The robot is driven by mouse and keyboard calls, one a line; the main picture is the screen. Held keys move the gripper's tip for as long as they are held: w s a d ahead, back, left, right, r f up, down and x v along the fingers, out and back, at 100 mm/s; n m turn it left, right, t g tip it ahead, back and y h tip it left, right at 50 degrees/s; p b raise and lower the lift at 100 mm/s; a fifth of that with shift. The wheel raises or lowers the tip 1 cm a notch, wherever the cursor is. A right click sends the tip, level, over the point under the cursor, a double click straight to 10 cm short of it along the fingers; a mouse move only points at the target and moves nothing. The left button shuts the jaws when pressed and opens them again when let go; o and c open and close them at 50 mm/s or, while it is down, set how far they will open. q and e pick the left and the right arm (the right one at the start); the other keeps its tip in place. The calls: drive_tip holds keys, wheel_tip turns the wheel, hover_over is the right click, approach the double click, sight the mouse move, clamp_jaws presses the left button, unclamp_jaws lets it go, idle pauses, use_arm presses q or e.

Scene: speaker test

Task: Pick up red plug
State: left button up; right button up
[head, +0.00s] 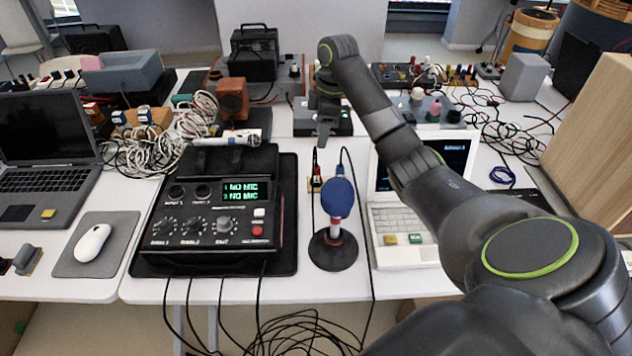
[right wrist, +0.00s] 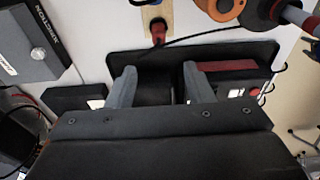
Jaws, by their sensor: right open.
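The red plug (head: 316,181) stands on the white table between the mixer box and the blue microphone, with a dark cable on it. In the right wrist view the red plug (right wrist: 157,32) sits at the end of a light wooden strip, beyond my fingertips. My right gripper (head: 323,138) hangs above the table behind the plug, fingers pointing down. In the right wrist view my right gripper (right wrist: 160,85) is open, with nothing held between its two grey fingers. My left gripper does not show.
The mixer box (head: 212,218), its screen reading "NO MIC", stands left of the plug on a black mat. The blue microphone (head: 337,197) stands upright just right of it. A white laptop (head: 392,219) is further right. Cables and devices crowd the back.

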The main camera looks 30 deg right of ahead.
hover_over(317, 167)
wheel_tip(317, 167, down, 7)
drive_tip(key=shift+d+r+p, duration=0.1)
drive_tip(key=shift+p, duration=0.2)
wheel_tip(317, 167, down, 6)
drive_tip(key=shift+w+r, duration=0.1)
drive_tip(key=shift+r, duration=0.05)
clamp_jaws()
